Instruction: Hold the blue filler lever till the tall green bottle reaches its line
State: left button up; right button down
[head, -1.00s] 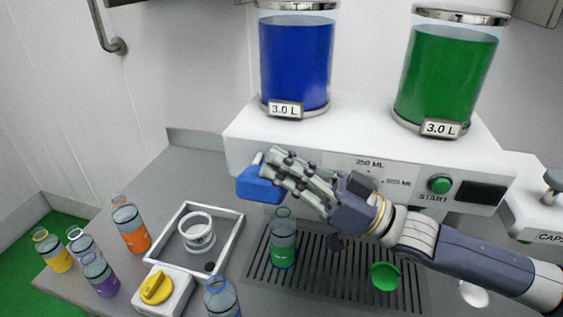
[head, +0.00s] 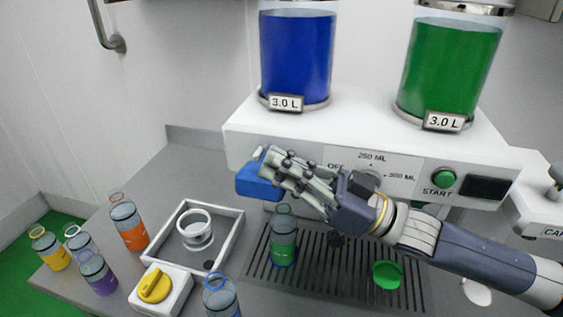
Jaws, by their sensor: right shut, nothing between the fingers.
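The blue filler lever (head: 256,186) sticks out from the front of the white filler machine, below the blue tank. My right gripper (head: 270,168) is shut with nothing between its fingers, and its fingertips are at the top and right side of the lever; I cannot tell how firmly they touch. A bottle with a green label (head: 284,241) stands upright on the drip grate under the lever. Its fill line and any stream into it are too small to make out. My left gripper is not in view.
A blue tank (head: 296,55) and a green tank (head: 452,68) stand on the machine.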

aim_at(266, 188)
jog(key=shift+s+a+f+n+g+y+b, duration=0.1)
jog(key=shift+s+f+n+g+b, duration=0.1)
jog(key=shift+f+n+g+b, duration=0.7)
jog(key=shift+s+a+f+n+g+y+b, duration=0.15)
jog(key=shift+s+f+n+g, duration=0.1)
jog(key=shift+n, duration=1.2)
jog(key=shift+s+d+f+n+g+y+b, duration=0.1)
jog(key=shift+s+f+n+g+b, duration=0.1)
jog(key=shift+f+n+g+b, duration=0.7)
jog(key=shift+r+n+t+p, duration=0.25)
jog(key=shift+n+t+p, duration=0.1)
dwell(4.4)
